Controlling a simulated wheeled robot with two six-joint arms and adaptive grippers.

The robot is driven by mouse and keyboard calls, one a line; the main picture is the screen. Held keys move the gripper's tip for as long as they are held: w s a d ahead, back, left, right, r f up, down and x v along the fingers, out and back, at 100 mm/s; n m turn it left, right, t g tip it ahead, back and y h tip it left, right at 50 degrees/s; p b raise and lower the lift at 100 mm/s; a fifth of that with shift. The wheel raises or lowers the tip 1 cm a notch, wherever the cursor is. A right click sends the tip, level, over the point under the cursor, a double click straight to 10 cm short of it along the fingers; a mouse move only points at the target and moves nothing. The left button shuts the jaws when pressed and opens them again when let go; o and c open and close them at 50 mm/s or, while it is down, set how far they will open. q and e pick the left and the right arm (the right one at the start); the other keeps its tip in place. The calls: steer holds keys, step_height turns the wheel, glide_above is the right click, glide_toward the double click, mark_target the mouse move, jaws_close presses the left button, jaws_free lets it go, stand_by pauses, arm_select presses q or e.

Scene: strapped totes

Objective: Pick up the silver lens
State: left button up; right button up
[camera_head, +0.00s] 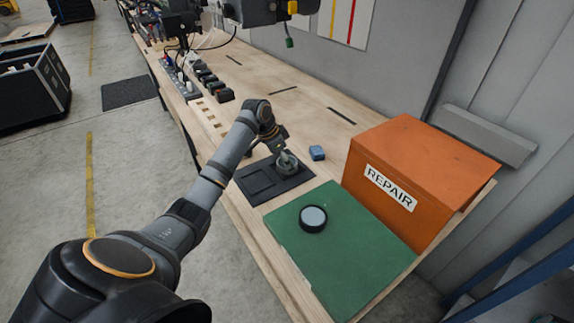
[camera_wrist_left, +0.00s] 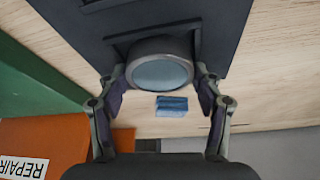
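The silver lens (camera_head: 288,164) sits at the right part of the black tray (camera_head: 262,188) on the bench. In the left wrist view the lens (camera_wrist_left: 160,72) is a round silver ring with a grey-blue face, between the fingertips. My left gripper (camera_wrist_left: 160,80) is open around it, a finger close on each side with what looks like a narrow gap. In the head view this gripper (camera_head: 285,152) points down over the lens and partly hides it. My right gripper is not in view.
A black-rimmed lens (camera_head: 313,218) lies on the green mat (camera_head: 345,255). A blue block (camera_head: 317,153) lies just beyond the tray and shows in the wrist view (camera_wrist_left: 171,106). An orange REPAIR box (camera_head: 425,165) stands at the right. Bare wood lies behind the tray.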

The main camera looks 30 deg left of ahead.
arm_select(q)
steer(key=c, duration=0.7)
steer(key=shift+o, duration=0.2)
steer(key=shift+r, duration=0.1)
steer(key=shift+r, duration=0.2)
step_height(320, 180, up, 3)
steer(key=shift+w+f+b, duration=0.1)
steer(key=shift+f+b, duration=0.1)
steer(key=shift+b, duration=0.4)
steer(key=s+d+r+b, duration=0.2)
steer(key=s+r+b, duration=0.3)
steer(key=s+r, duration=0.5)
steer(key=s, duration=0.4)
